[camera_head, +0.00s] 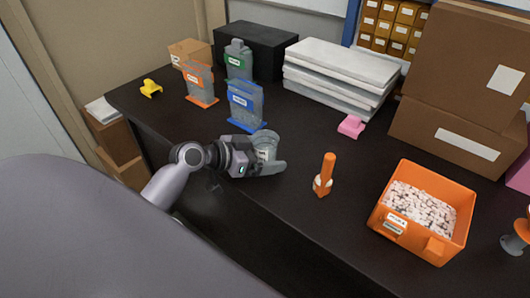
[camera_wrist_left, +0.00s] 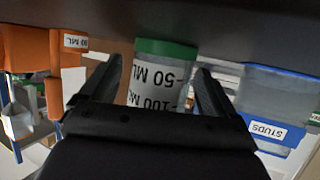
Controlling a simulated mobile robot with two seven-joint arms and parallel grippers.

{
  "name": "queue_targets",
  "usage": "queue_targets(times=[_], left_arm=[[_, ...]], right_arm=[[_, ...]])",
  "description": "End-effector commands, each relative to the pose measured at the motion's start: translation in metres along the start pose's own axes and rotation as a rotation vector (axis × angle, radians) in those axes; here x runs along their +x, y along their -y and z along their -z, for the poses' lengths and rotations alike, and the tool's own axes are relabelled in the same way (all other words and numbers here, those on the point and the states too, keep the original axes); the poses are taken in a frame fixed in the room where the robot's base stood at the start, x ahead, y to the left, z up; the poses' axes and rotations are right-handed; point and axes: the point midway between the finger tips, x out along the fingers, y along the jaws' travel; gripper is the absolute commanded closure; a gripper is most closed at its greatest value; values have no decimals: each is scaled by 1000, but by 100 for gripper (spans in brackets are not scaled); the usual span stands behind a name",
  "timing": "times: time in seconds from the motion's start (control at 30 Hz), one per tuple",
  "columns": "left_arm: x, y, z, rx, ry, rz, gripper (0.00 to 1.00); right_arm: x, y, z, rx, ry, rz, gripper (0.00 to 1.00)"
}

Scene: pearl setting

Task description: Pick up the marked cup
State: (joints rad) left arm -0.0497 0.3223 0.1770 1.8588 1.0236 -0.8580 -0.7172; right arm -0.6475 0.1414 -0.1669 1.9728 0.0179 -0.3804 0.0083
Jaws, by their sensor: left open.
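The marked cup (camera_head: 265,143) is a clear cup standing near the front edge of the dark table. My left gripper (camera_head: 268,160) is open at the cup, low over the table. In the left wrist view the two dark fingers (camera_wrist_left: 160,85) stand on either side of the cup, with visible gaps. The gripper hides part of the cup in the head view. My right gripper is not in view.
Behind the cup stand a blue-based bin (camera_head: 245,104), an orange-based bin (camera_head: 200,84) and a green-labelled bin (camera_head: 238,62). An orange upright tool (camera_head: 327,172) stands to the right, then an orange crate (camera_head: 455,195) of pale pieces. White stacked slabs (camera_head: 340,72) lie behind.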

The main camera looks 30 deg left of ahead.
Motion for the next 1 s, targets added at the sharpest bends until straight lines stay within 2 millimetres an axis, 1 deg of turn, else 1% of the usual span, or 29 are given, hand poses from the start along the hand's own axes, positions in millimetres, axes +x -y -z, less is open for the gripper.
queue_targets(times=[0.07, 0.1, 0.17, 0.2, 0.27, 0.3, 0.67, 0.87, 1.0], left_arm=[[0, 0, 0, 0, 0, 0, 10], [0, 0, 0, 0, 0, 0, 13], [0, 0, 0, 0, 0, 0, 33], [0, 0, 0, 0, 0, 0, 46], [0, 0, 0, 0, 0, 0, 66], [0, 0, 0, 0, 0, 0, 67], [-1, 0, 2, 1, -1, 1, 67], [-4, 0, 9, 3, -2, 1, 67], [-8, 0, 18, 4, -1, 0, 67]], right_arm=[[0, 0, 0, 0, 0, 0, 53], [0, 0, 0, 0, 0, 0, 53], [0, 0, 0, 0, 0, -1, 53], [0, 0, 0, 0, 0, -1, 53], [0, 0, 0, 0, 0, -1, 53], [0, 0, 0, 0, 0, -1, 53], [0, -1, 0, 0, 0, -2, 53], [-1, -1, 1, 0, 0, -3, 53], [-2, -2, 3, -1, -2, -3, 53]])
